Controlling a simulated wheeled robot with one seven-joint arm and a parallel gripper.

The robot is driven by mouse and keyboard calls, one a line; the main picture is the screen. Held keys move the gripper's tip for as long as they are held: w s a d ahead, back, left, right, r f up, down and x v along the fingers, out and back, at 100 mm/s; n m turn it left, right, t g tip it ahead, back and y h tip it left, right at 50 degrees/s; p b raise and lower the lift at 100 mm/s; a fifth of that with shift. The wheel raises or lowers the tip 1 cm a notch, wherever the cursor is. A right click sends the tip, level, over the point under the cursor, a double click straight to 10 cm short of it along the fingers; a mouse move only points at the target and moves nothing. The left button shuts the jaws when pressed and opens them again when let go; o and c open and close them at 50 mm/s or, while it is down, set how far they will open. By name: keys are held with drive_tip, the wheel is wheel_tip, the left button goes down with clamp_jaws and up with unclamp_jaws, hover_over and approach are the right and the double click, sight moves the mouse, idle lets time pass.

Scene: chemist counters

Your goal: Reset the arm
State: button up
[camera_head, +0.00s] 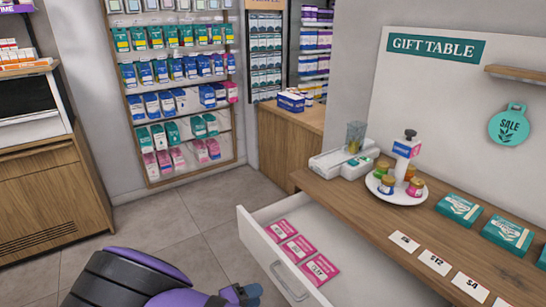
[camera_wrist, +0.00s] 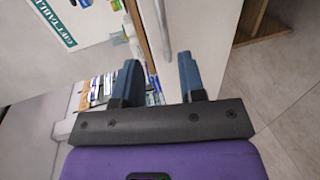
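My gripper (camera_wrist: 160,72) shows in the wrist view with its two blue fingers spread apart and nothing held between them. In the head view its blue fingertips (camera_head: 243,294) show at the bottom edge, left of and in front of an open white drawer (camera_head: 262,252). My purple and black arm fills the bottom left of the head view. A gap shows between the fingertips and the drawer front in the picture; the exact distance cannot be told.
Pink packets (camera_head: 298,248) lie in the open drawer below a wooden counter (camera_head: 375,222). On the counter are a white round tray (camera_head: 400,198) with jars, green boxes (camera_head: 459,209) and price cards (camera_head: 437,262). Grey floor (camera_head: 185,220) is clear behind my arm.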

drive_tip(key=w+d+r+m+g+y, duration=0.25)
drive_tip(key=d+r, duration=0.45)
drive_tip(key=r, duration=0.4)
drive_tip(key=w+d+r+m+g+y, duration=0.1)
drive_tip(key=d+r+g+y, duration=0.25)
drive_tip(key=d+r, duration=0.55)
drive_tip(key=w+d+r+m+g+y, duration=0.1)
drive_tip(key=d+r+m+g+y, duration=0.2)
drive_tip(key=r, duration=1)
drive_tip(key=s+d+r+t+y, duration=0.1)
drive_tip(key=s+d+r, duration=0.3)
drive_tip(key=d+r, duration=0.2)
drive_tip(key=s+d+r+y, duration=0.1)
drive_tip(key=s+d+r, duration=0.2)
drive_tip(key=d+r, duration=0.25)
drive_tip(key=s+d+r+t, duration=0.2)
drive_tip(key=s+d, duration=0.1)
drive_tip(key=s, duration=0.3)
drive_tip(key=s+d+r+t+y, duration=0.1)
drive_tip(key=s+d+r+t, duration=0.1)
drive_tip(key=s, duration=0.5)
drive_tip(key=shift+d+r+y, duration=0.2)
drive_tip(key=shift+d+y, duration=0.1)
drive_tip(key=shift+d, duration=0.5)
